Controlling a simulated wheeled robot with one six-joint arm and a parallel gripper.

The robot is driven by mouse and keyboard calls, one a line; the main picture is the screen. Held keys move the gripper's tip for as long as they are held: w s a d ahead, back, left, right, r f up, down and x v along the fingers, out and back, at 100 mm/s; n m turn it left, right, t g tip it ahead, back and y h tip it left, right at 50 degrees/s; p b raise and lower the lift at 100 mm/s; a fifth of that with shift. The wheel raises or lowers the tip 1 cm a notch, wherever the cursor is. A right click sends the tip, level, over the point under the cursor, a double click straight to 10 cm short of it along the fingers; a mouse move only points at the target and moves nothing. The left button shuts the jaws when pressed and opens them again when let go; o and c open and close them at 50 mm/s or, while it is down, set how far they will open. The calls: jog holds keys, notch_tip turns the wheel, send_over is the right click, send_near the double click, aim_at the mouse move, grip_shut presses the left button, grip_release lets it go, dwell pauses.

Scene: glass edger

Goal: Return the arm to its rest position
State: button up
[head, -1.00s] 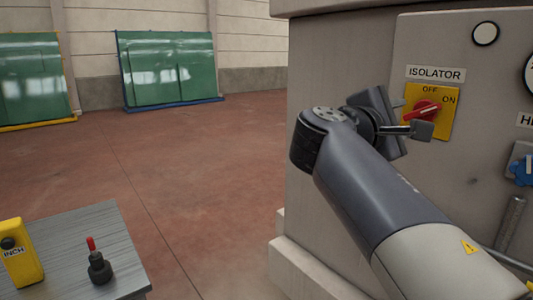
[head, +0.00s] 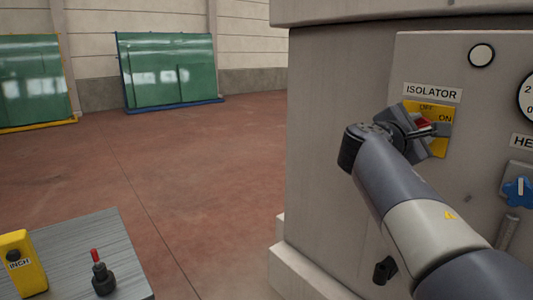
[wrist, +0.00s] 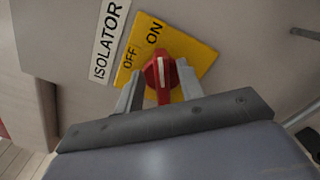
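The isolator switch is a red rotary handle (wrist: 161,73) on a yellow plate (wrist: 198,52) marked OFF and ON, under an ISOLATOR label (head: 432,92). In the wrist view the handle's white mark points towards ON. My gripper (wrist: 160,92) is open, with one finger on each side of the red handle and gaps between. In the head view my gripper (head: 432,138) is in front of the yellow plate and hides part of it. Whether a finger touches the handle cannot be told.
The grey machine cabinet (head: 330,150) with its panel stands close at the right. A blue knob (head: 517,192) is right of the arm. A metal-topped table (head: 75,250) at lower left holds a yellow INCH box (head: 18,265) and a red-tipped lever (head: 100,275). The floor between is clear.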

jog(key=shift+w+a+r+n+p, duration=0.1)
jog(key=shift+n+p, duration=0.75)
jog(key=shift+n, duration=0.2)
jog(key=shift+w+a+r+n+p, duration=0.1)
jog(key=shift+n+p, duration=0.75)
jog(key=shift+n, duration=0.2)
jog(key=shift+f, duration=0.1)
jog(key=shift+s+d, duration=0.1)
